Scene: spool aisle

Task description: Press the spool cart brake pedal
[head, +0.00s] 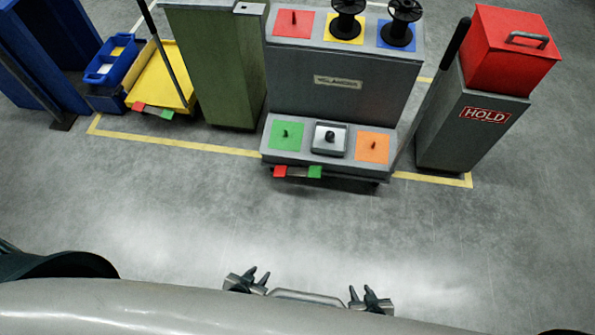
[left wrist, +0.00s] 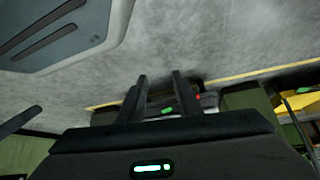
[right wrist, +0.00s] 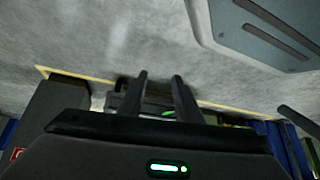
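The spool cart (head: 340,85) is a grey two-step cart with coloured squares, standing ahead of me in the head view. At its foot is a pedal bar with a red end (head: 280,171) and a green end (head: 315,172). The red end (left wrist: 198,97) and green end (left wrist: 167,110) also show in the left wrist view. My left gripper (head: 256,277) and right gripper (head: 363,298) are low in the head view, well short of the cart. Both have their fingers apart with nothing between them.
A yellow cart (head: 160,80) with its own red and green pedal, a blue tote (head: 108,62) and a green cabinet (head: 222,65) stand left. A grey HOLD stand (head: 465,125) with a red box (head: 508,50) stands right. A yellow floor line (head: 180,141) runs before them. The floor between is clear.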

